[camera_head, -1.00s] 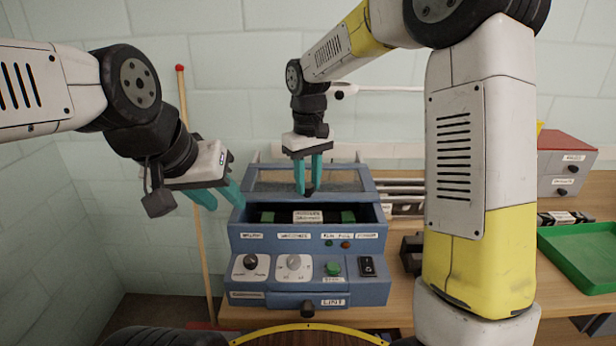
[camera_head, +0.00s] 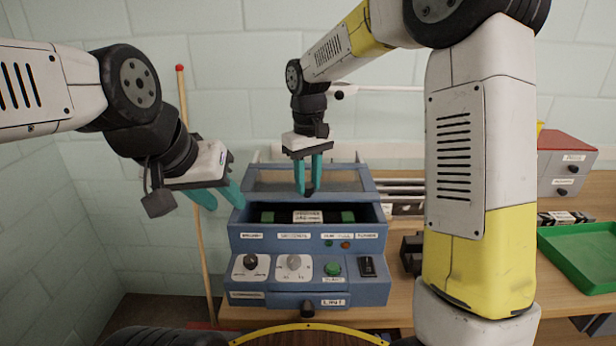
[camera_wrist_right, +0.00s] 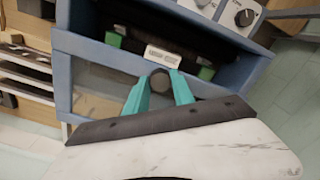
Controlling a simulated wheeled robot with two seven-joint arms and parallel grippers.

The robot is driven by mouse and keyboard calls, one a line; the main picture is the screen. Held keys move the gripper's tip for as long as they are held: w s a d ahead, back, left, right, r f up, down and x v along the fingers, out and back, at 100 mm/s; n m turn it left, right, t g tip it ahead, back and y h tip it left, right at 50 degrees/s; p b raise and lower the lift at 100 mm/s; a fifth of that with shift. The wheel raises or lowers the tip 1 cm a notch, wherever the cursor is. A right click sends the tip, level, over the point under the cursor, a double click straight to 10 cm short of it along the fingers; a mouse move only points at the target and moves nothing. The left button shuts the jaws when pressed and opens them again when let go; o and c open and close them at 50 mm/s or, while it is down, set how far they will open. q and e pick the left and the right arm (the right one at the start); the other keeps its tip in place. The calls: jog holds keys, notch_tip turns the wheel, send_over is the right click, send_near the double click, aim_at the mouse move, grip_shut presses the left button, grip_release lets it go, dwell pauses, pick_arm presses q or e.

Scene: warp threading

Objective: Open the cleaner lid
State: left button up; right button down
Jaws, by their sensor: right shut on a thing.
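The blue cleaner (camera_head: 262,243) stands on the wooden table, with knobs and buttons on its front panel. Its lid (camera_head: 343,178), a blue frame with a see-through pane, is raised and leans back behind the open top. Inside the box are a dark hollow, green parts and a white label. My right gripper (camera_head: 308,191) is shut on the lid's dark handle (camera_wrist_right: 160,80) at the lid's near edge. My left gripper (camera_head: 222,203) hangs beside the cleaner's left end, empty, its teal fingers apart.
A green tray (camera_head: 580,258) and a grey box with a red top (camera_head: 566,165) are on the table at the right. A wooden pole with a red tip (camera_head: 190,150) stands left of the cleaner. My right arm covers part of the table.

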aim_at(308, 178)
jog(key=w, duration=0.9)
jog(key=c, duration=1.1)
grip_release()
jog(key=shift+s, duration=0.1)
notch_tip(308, 178, up, 8)
jog(key=shift+f, duration=0.1)
